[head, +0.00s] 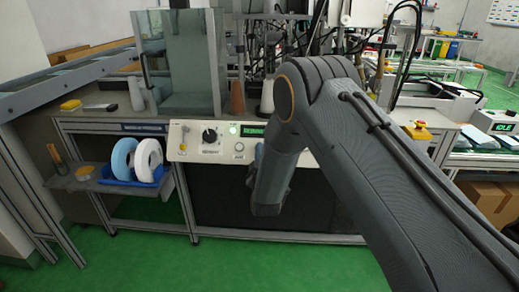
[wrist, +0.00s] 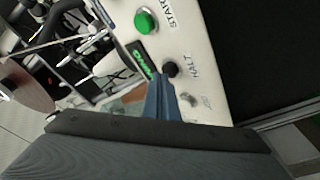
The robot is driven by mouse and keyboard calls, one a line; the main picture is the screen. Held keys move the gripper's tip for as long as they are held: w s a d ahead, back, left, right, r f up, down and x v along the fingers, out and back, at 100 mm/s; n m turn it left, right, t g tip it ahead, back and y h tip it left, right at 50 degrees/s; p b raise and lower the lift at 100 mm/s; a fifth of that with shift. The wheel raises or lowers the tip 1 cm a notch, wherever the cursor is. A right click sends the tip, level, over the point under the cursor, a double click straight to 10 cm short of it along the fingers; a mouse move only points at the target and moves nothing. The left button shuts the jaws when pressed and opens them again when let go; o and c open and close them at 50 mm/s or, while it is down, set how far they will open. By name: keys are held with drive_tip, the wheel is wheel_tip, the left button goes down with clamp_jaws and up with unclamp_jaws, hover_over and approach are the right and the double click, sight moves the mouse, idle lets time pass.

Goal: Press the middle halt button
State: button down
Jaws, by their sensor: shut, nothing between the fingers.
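In the wrist view the black button (wrist: 170,69) beside the word HALT sits on a pale panel (wrist: 190,40). My gripper (wrist: 158,82) is shut and empty, its blue fingers pointing at the panel. Their tips appear just below and left of the black button; I cannot tell whether they touch it. A green button (wrist: 146,21) marked START is farther up, and a lit green display (wrist: 146,62) is to the left. In the head view the white control panel (head: 200,152) is on the bench front, partly hidden by my arm.
The panel also carries a black knob (head: 209,136) and a lit green button (head: 232,130). Below left, a blue tray (head: 130,181) holds white and pale blue rolls. A glass-sided enclosure (head: 180,60) stands on the bench above. Green floor in front is open.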

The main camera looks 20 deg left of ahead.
drive_tip(key=shift+w+f, duration=0.15)
idle(0.6)
drive_tip(key=shift+s+d+r+p, duration=0.15)
drive_tip(key=shift+s+r+p, duration=0.35)
drive_tip(key=shift+s+r, duration=0.1)
drive_tip(key=s+r+p, duration=0.1)
drive_tip(key=s+p, duration=0.1)
drive_tip(key=s+d+r+p, duration=0.1)
drive_tip(key=r+p, duration=0.1)
drive_tip(key=shift+s, duration=0.35)
idle(0.6)
